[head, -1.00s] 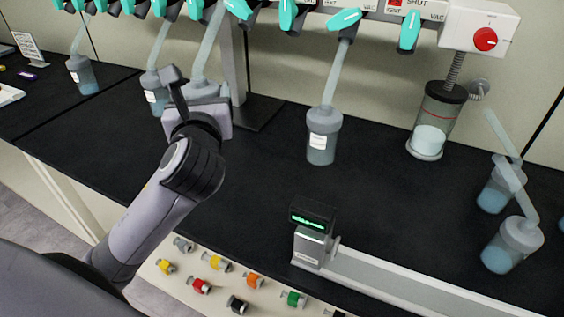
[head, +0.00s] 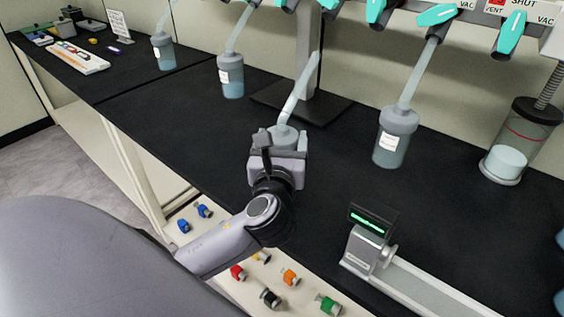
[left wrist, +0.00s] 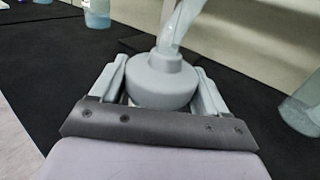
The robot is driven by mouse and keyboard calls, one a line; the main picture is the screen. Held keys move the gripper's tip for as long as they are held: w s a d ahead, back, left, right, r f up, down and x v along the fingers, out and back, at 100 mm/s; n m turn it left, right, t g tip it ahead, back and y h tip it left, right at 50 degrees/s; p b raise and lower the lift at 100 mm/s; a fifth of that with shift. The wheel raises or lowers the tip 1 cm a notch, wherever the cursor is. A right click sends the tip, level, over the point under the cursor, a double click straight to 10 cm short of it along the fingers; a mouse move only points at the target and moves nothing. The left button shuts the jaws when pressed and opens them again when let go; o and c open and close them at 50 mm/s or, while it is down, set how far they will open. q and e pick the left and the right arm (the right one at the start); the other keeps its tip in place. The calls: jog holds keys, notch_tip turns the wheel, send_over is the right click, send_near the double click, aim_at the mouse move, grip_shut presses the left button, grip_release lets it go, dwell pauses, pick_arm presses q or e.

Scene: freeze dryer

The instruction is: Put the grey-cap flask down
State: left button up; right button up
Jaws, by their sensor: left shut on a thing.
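The grey-cap flask (left wrist: 160,82) is between the fingers of my left gripper in the left wrist view, held around its grey cap. A clear angled tube rises from the cap. In the head view the flask's cap (head: 288,137) shows just beyond my left gripper (head: 279,150), which is shut on it over the black bench top. The tube's upper end is free of the valves. The flask's body is mostly hidden by the gripper, so I cannot tell whether its base touches the bench. My right gripper is not in view.
Other grey-cap flasks hang or stand at the back: one on the right (head: 394,138), one left of the post (head: 230,76), one farther left (head: 164,50). A device with a green display (head: 368,235) is at front right. Black bench top (head: 185,105) is clear to the left.

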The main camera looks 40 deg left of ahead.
pick_arm(q)
jog(key=shift+f+b, duration=0.45)
jog(key=shift+f, duration=1.7)
jog(key=o, duration=1.1)
jog(key=shift+f, duration=0.2)
jog(key=shift+o, duration=0.2)
jog(key=shift+r, duration=0.15)
jog(key=v, duration=1.2)
jog(key=shift+d+r+b, duration=0.1)
jog(key=shift+b, duration=0.2)
